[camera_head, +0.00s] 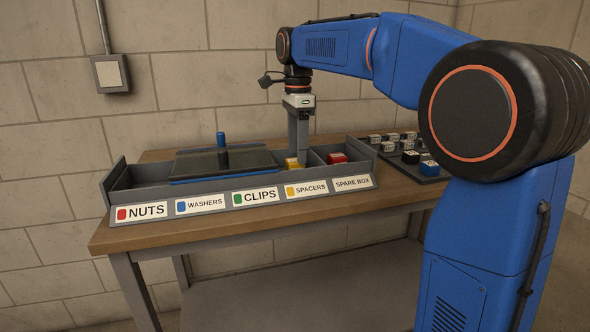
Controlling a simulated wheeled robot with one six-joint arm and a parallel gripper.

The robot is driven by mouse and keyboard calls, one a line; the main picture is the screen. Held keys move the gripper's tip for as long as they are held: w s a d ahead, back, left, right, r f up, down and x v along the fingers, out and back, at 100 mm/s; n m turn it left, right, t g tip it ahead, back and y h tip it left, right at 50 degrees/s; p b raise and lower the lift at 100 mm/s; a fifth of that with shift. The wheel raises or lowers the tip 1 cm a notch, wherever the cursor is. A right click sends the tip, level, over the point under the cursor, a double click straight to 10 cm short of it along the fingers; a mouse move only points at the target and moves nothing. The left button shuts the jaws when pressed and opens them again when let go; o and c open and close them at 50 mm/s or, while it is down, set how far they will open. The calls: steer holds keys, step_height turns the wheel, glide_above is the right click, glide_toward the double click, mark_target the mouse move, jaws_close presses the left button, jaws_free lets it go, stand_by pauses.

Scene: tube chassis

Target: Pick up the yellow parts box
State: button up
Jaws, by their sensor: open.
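The yellow parts box (291,163) is small and sits in the grey bin rack, in the compartment behind the SPACERS label. My gripper (301,160) points straight down into the rack, at the right side of the yellow box in the picture. Its jaws are open. One finger partly hides the area beside the box. I cannot tell whether the fingers stand around the box or only beside it.
A red box (336,158) sits in the compartment to the right. A dark lid with a blue-topped knob (221,140) covers the middle compartments. The left compartment (124,180) looks empty. A dark tray (429,174) with several small boxes stands on the wooden table (400,190) at right.

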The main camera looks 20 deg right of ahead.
mark_target(295, 160)
steer(key=shift+a+f, duration=0.15)
steer(key=shift+f, duration=1.15)
steer(key=shift+a+f, duration=0.15)
steer(key=shift+f, duration=1.15)
steer(key=c, duration=1.2)
